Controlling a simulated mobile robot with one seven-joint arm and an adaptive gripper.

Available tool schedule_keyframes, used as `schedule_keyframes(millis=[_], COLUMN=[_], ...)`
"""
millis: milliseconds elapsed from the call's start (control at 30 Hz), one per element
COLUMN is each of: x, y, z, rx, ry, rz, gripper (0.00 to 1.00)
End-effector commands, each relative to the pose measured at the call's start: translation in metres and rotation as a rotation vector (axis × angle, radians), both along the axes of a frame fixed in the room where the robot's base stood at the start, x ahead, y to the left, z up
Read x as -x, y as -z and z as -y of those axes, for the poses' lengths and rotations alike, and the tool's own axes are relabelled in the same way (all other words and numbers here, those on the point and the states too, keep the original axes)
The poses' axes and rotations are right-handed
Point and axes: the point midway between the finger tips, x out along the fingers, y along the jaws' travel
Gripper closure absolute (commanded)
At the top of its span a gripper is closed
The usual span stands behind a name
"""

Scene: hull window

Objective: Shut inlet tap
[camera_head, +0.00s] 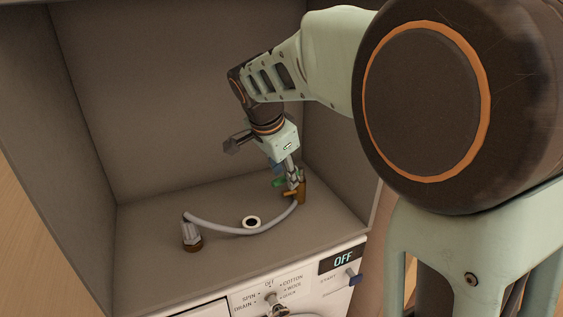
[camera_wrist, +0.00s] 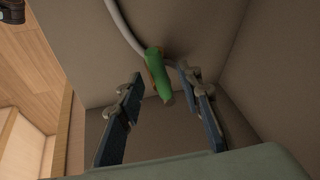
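The inlet tap (camera_head: 302,191) is a brass body at the right of the grey recess, with a green handle (camera_head: 278,182). In the wrist view the green handle (camera_wrist: 158,75) lies between my two fingertips, with gaps visible on both sides. My gripper (camera_head: 288,178) points down at the tap. Its blue-padded fingers stand apart in the wrist view (camera_wrist: 160,80), so it is open. Whether either finger touches the handle I cannot tell. In the head view the fingers partly hide the tap.
A grey hose (camera_head: 240,232) runs from the tap to a fitting (camera_head: 192,238) at the left. Recess walls (camera_head: 160,90) enclose the back and sides.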

Motion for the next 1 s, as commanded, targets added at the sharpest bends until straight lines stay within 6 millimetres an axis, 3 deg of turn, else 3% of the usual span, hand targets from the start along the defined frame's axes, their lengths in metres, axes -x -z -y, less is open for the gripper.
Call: schedule_keyframes(millis=[167, 433, 1000], x=[0.0, 0.0, 0.0018], y=[-0.0001, -0.0004, -0.0006], z=[0.0001, -0.0001, 0.0016], rx=[0.0, -0.001, -0.001], ry=[0.0, 0.0, -0.039], rz=[0.0, 0.001, 0.002], gripper=[0.69, 0.99, 1.0])
